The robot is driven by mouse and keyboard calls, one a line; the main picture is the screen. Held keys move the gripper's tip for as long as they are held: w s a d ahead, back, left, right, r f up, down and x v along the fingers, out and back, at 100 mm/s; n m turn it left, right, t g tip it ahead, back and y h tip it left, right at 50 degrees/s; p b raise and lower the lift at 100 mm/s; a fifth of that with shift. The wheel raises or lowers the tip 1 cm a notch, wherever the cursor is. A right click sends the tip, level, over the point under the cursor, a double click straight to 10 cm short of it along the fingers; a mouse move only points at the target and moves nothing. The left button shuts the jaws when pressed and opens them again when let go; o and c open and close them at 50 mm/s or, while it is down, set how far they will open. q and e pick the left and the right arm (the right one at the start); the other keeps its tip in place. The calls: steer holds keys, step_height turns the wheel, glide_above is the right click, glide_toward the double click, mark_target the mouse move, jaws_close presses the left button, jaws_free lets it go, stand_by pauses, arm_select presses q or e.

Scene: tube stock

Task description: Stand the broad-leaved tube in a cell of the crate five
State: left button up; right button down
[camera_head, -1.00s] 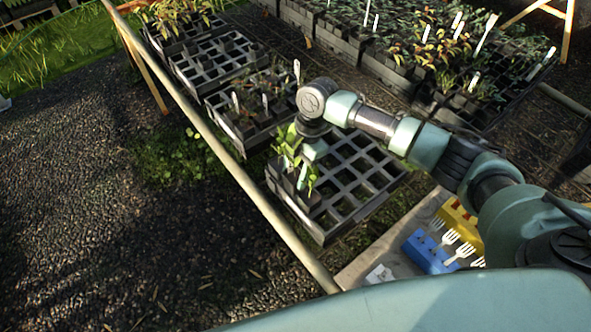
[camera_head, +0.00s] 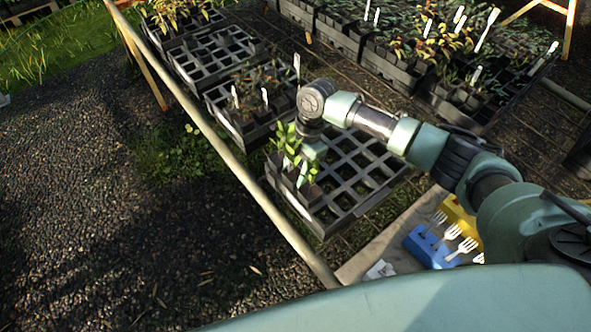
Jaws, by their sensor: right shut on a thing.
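A black crate (camera_head: 345,213) with square cells stands near the front of the bench, most of its cells empty. Several dark tubes with green broad-leaved plants (camera_head: 289,136) stand along its left side. My right gripper (camera_head: 304,178) points down over the crate's left part, among these leaves. It is shut on a tube, but its fingers and the plants hide most of that tube. I cannot tell whether the tube's base is inside a cell. My left gripper is not in view. I cannot read any crate number.
Another crate with dark plants and white labels (camera_head: 250,105) stands just behind, and a mostly empty crate (camera_head: 213,55) beyond it. A blue block (camera_head: 428,247) and a yellow block (camera_head: 459,215) with white forks lie at right. A wooden rail (camera_head: 230,160) edges the bench.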

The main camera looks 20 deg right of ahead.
steer(key=shift+f, duration=0.15)
steer(key=c, duration=0.7)
jaws_free()
steer(key=shift+o, duration=0.2)
steer(key=b+v, duration=0.1)
steer(key=v, duration=0.6)
steer(key=shift+r, duration=0.4)
steer(key=shift+w+d, duration=0.1)
steer(key=shift+d, duration=0.05)
